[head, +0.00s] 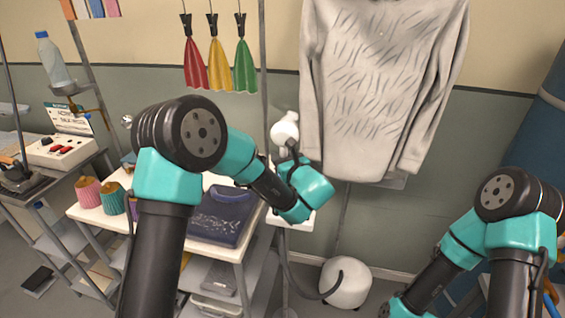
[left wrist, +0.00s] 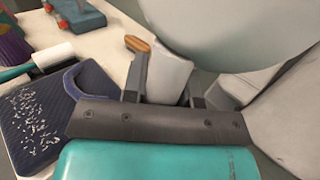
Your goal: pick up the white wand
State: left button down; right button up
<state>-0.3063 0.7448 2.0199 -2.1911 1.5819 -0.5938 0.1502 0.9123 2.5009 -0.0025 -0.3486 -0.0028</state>
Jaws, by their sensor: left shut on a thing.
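The white wand (head: 286,129) stands in front of the wall, just left of the hanging grey sweater, with its rounded head up. My left gripper (head: 290,158) is at its lower part, mostly hidden behind my teal wrist. In the left wrist view my left gripper (left wrist: 165,88) is shut on the wand's pale handle (left wrist: 168,72), with one dark finger on each side. A large pale rounded surface fills the top right of that view. My right arm is at the right of the head view; its gripper is out of frame.
The grey sweater (head: 375,80) hangs close to the wand. A round white base unit (head: 346,282) with a grey hose stands on the floor below. A folded navy garment (head: 222,216) lies on the white table at left; a white roller (left wrist: 52,55) lies by it.

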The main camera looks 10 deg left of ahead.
aim_at(280, 128)
pick_arm(q)
jog(key=shift+r, duration=0.15)
notch_tip(280, 128, up, 10)
jog(key=shift+f, duration=0.1)
dwell(0.3)
dwell(0.4)
jog(key=shift+r, duration=4.55)
